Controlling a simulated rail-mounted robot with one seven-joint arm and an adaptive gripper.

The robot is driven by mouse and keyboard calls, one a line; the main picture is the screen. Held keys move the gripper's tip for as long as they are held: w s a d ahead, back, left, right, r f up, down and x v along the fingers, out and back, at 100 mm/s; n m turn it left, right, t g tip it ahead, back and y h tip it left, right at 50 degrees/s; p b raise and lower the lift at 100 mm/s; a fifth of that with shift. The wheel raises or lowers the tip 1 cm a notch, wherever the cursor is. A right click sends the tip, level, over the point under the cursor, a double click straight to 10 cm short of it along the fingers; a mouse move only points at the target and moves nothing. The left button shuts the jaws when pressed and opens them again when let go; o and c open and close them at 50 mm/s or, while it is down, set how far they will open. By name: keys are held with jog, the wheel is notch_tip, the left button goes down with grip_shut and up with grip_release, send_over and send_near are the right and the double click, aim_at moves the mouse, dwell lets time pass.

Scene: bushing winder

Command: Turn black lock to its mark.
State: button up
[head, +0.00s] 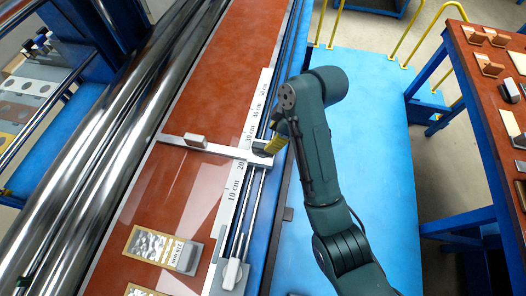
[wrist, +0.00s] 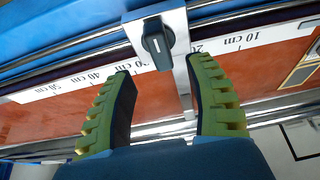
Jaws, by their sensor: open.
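The black lock (wrist: 157,42) is a rounded black knob with a raised grip on a silver slider plate (wrist: 178,30), at the top middle of the wrist view. A small pale line shows on the knob; I cannot make out a separate mark on the plate. In the head view the lock (head: 259,149) is partly hidden at the right end of the slider. My gripper (wrist: 157,66) is open, its green-backed black fingers on either side of and just short of the lock, holding nothing. In the head view my gripper (head: 272,144) is over the slider's end.
A white ruler (head: 236,185) with centimetre marks runs along the rust-red bed (head: 150,210). Polished rollers (head: 110,140) lie left. A table with parts (head: 490,80) stands right.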

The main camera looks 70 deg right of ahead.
aim_at(264, 146)
jog(key=b+x, duration=0.2)
jog(key=x, duration=0.5)
jog(key=shift+f, duration=0.2)
grip_shut()
